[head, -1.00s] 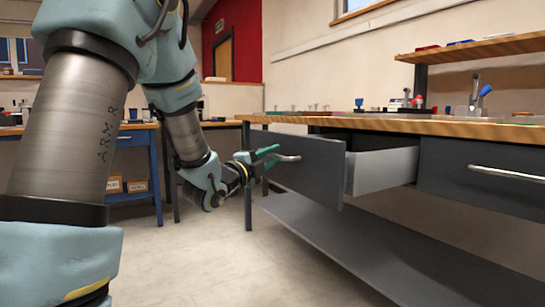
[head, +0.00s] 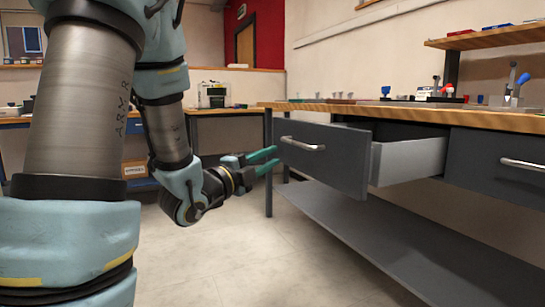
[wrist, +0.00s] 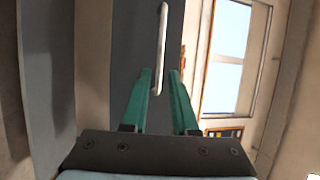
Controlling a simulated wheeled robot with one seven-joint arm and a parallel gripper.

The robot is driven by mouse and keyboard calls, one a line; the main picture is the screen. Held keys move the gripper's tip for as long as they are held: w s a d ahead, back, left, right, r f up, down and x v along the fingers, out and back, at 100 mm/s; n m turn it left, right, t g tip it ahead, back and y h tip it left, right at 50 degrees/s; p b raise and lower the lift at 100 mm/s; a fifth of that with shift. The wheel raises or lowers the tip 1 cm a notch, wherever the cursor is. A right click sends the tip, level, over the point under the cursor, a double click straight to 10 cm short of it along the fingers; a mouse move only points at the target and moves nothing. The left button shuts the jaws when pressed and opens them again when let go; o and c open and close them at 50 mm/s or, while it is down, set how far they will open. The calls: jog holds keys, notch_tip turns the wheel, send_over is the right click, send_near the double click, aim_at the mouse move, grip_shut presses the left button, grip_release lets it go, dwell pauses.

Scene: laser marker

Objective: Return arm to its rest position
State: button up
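My gripper (head: 277,158) is at the end of my extended arm, just left of the open drawer (head: 330,167). Its two green fingers are parted with nothing between them. The drawer's silver bar handle (head: 303,144) is a little beyond the fingertips and looks apart from them. In the wrist view my gripper (wrist: 160,72) also shows open, with the handle (wrist: 162,45) ahead between the finger lines against the dark drawer front (wrist: 130,50).
The workbench top (head: 420,114) carries small tools and a raised shelf (head: 490,38) at right. A low grey shelf (head: 350,235) runs beneath. A closed drawer (head: 500,160) is at right. The floor (head: 250,260) before the bench is clear.

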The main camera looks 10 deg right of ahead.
jog(key=w+a+f+n+y, duration=0.5)
jog(key=a+f+n+y, duration=0.7)
jog(key=n, duration=0.2)
jog(key=s+a+f+n+g+y+p, duration=0.1)
jog(key=s+a+f+n+g, duration=0.15)
jog(key=s+n, duration=0.2)
jog(key=s+a+f+n+g+y, duration=0.2)
jog(key=s+a+n+g, duration=0.2)
jog(key=s, duration=0.2)
jog(key=s+a+f+n+g+y+p, duration=0.1)
jog(key=s+a+f+n+g, duration=0.15)
jog(key=s+n, duration=0.25)
notch_tip(320, 180, up, 38)
jog(key=p, duration=3.7)
jog(key=shift+s+a+g, duration=0.15)
jog(key=shift+a+g, duration=0.15)
jog(key=shift+a, duration=0.05)
jog(key=shift+r, duration=0.1)
